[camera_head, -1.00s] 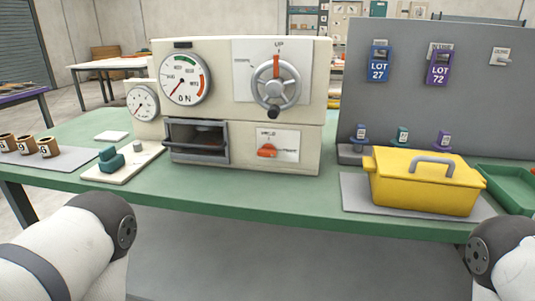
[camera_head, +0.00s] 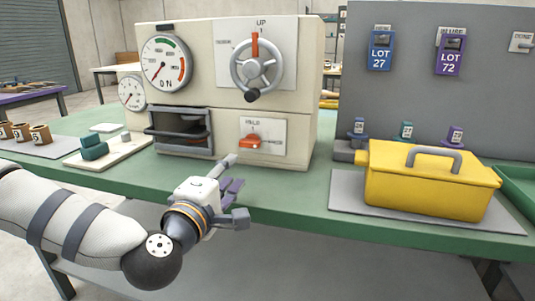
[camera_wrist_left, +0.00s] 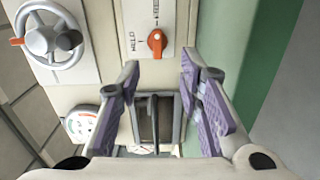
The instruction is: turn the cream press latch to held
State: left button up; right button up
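The cream press (camera_head: 290,115) stands on the green bench. Its orange latch (camera_head: 252,141) is on a white plate low on the front. The latch lies sideways, along the line to the small word at its right; "HELD" is printed above. The latch also shows in the left wrist view (camera_wrist_left: 156,43), with "HELD" to its left. My left gripper (camera_head: 236,188) is in front of the press, below the latch and apart from it. Its purple-padded fingers (camera_wrist_left: 160,68) are spread and empty. My right gripper is out of view.
The press also has a spoked handwheel (camera_head: 256,66), gauges (camera_head: 166,62) and a dark drawer opening (camera_head: 180,131). A yellow lidded box (camera_head: 425,185) stands on a grey mat to the right. A small teal part (camera_head: 94,147) sits on a pale board at left.

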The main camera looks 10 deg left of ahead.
aim_at(248, 145)
pick_arm(q)
jog(key=w, duration=1.3)
jog(key=shift+a+r+b, duration=0.1)
jog(key=shift+a+b, duration=0.2)
jog(key=shift+a, duration=0.05)
jog(key=shift+w, duration=0.4)
grip_shut()
